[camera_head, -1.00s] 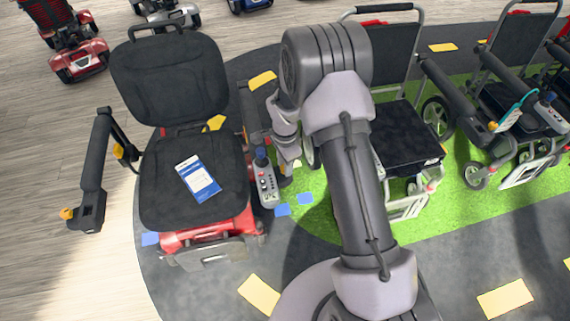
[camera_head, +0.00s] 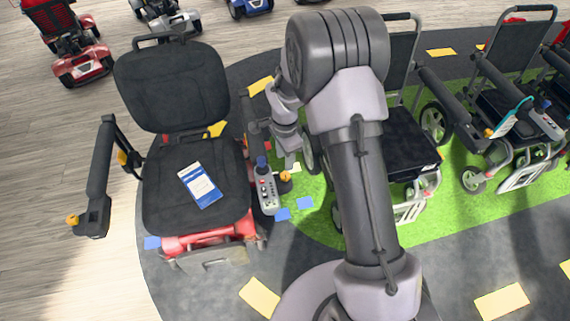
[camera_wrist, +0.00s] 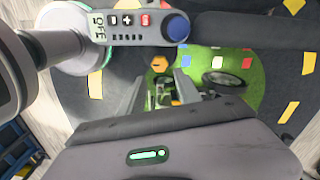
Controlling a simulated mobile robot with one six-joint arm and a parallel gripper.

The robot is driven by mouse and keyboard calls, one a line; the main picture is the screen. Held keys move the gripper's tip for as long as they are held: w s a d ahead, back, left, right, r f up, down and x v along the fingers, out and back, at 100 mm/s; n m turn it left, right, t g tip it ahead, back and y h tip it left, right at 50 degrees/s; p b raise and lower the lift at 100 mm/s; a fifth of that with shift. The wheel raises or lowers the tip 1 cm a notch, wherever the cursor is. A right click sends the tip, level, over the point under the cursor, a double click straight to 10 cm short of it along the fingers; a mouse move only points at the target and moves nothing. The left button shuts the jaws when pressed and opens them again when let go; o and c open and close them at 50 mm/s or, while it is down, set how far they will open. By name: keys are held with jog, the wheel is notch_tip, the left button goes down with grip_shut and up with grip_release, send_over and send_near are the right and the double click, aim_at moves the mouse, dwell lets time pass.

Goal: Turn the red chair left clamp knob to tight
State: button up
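The red chair (camera_head: 205,247) stands left of my arm in the head view, with a black seat and back and a blue-white card (camera_head: 200,186) on the seat. A joystick panel (camera_head: 266,188) is on its armrest at picture right, with an orange knob (camera_head: 285,176) beside it. In the wrist view the knob (camera_wrist: 159,63) shows below the panel (camera_wrist: 128,28), just beyond my fingertips. A second orange knob (camera_head: 72,219) is on the other armrest. My gripper (camera_head: 291,161) is just above the knob in the head picture. Its fingers (camera_wrist: 160,78) are apart and empty. The knob's setting is not readable.
A grey wheelchair (camera_head: 405,150) stands right of my arm, with another (camera_head: 515,110) farther right on the green mat (camera_head: 460,205). The joystick panel and armrest are close to my gripper. Floor in front of the red chair is clear.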

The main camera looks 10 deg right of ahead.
notch_tip(320, 180, up, 9)
jog(key=p, duration=0.2)
jog(key=shift+r, duration=0.15)
jog(key=s+r+n+t, duration=0.1)
jog(key=s+r, duration=0.1)
jog(key=r, duration=0.4)
jog(key=s+r+n+t, duration=0.1)
jog(key=s+r+n, duration=0.15)
jog(key=r, duration=0.45)
jog(key=s+a+r+n+t+y, duration=0.1)
jog(key=s+r, duration=0.4)
jog(key=s, duration=0.5)
jog(key=s+a+r+n+t+y, duration=0.1)
jog(key=s+r+n, duration=0.4)
jog(key=s, duration=0.6)
jog(key=shift+a+r+n+t, duration=0.2)
jog(key=shift+a+n+t, duration=0.4)
jog(key=shift+t, duration=0.3)
